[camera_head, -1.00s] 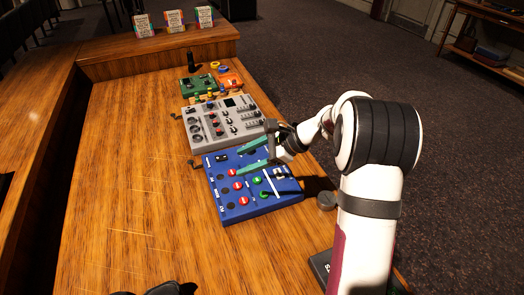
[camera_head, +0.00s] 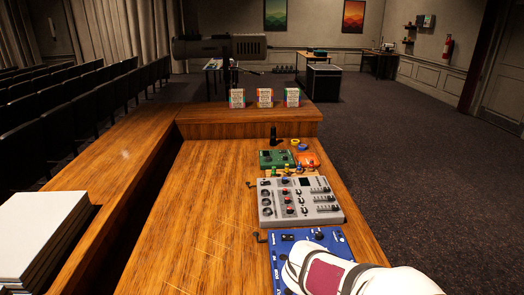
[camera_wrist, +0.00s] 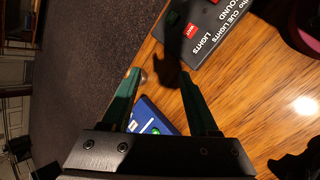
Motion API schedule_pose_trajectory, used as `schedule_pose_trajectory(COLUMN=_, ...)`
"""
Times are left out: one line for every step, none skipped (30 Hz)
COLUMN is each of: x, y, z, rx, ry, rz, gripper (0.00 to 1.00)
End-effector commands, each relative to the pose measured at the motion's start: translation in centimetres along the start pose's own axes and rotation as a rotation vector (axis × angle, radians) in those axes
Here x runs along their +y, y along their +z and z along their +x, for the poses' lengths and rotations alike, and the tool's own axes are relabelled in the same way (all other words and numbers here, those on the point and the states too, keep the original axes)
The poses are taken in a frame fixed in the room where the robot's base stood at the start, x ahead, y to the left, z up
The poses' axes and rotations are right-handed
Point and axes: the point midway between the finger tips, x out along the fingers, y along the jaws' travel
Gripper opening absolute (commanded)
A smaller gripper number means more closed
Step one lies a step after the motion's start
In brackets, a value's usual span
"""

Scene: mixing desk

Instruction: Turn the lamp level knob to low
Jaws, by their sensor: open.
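My gripper (camera_wrist: 159,68) is open and empty in the wrist view, its two green fingers spread above the wooden desk. A corner of the blue control panel (camera_wrist: 155,116) shows between the fingers. In the head view the blue panel (camera_head: 283,240) is largely covered by my white arm, and my gripper is out of sight there. The grey mixer (camera_head: 315,207), with several knobs and sliders, lies behind the blue panel. I cannot tell which knob is the lamp level knob; no such label is readable.
A dark panel (camera_wrist: 225,25) with red buttons and cue light labels lies near my gripper. A small round piece (camera_wrist: 143,78) sits by the desk edge. The desk's left side (camera_head: 190,230) is clear.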

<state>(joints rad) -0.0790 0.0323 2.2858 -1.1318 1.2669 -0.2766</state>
Motion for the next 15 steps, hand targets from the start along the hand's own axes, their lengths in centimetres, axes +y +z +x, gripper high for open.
schedule_pose_trajectory(x=1.8, y=-2.2, z=0.7, rx=-0.007, ry=0.102, rz=-0.151, gripper=0.6)
schedule_pose_trajectory(x=3.1, y=-3.9, z=1.1, rx=-0.01, ry=0.176, rz=-0.259, gripper=0.6)
schedule_pose_trajectory(x=4.7, y=-6.7, z=1.5, rx=-0.014, ry=0.282, rz=-0.419, gripper=0.6)
schedule_pose_trajectory(x=5.6, y=-9.2, z=1.9, rx=-0.017, ry=0.365, rz=-0.549, gripper=0.6)
schedule_pose_trajectory(x=6.3, y=-11.9, z=2.1, rx=-0.02, ry=0.45, rz=-0.684, gripper=0.6)
schedule_pose_trajectory(x=6.7, y=-15.8, z=2.4, rx=-0.022, ry=0.565, rz=-0.872, gripper=0.6)
schedule_pose_trajectory(x=6.5, y=-18.6, z=2.7, rx=-0.024, ry=0.646, rz=-1.006, gripper=0.6)
schedule_pose_trajectory(x=6.1, y=-21.3, z=2.8, rx=-0.024, ry=0.724, rz=-1.133, gripper=0.6)
schedule_pose_trajectory(x=5.1, y=-24.4, z=3.1, rx=-0.025, ry=0.815, rz=-1.279, gripper=0.6)
schedule_pose_trajectory(x=4.3, y=-26.4, z=3.3, rx=-0.024, ry=0.871, rz=-1.372, gripper=0.6)
schedule_pose_trajectory(x=3.5, y=-27.9, z=3.4, rx=-0.023, ry=0.92, rz=-1.449, gripper=0.6)
schedule_pose_trajectory(x=2.6, y=-29.5, z=3.5, rx=-0.022, ry=0.971, rz=-1.526, gripper=0.6)
schedule_pose_trajectory(x=2.0, y=-30.3, z=3.6, rx=-0.022, ry=0.999, rz=-1.568, gripper=0.6)
schedule_pose_trajectory(x=1.7, y=-30.9, z=3.7, rx=-0.021, ry=1.019, rz=-1.597, gripper=0.6)
schedule_pose_trajectory(x=1.5, y=-31.5, z=3.9, rx=-0.021, ry=1.035, rz=-1.619, gripper=0.6)
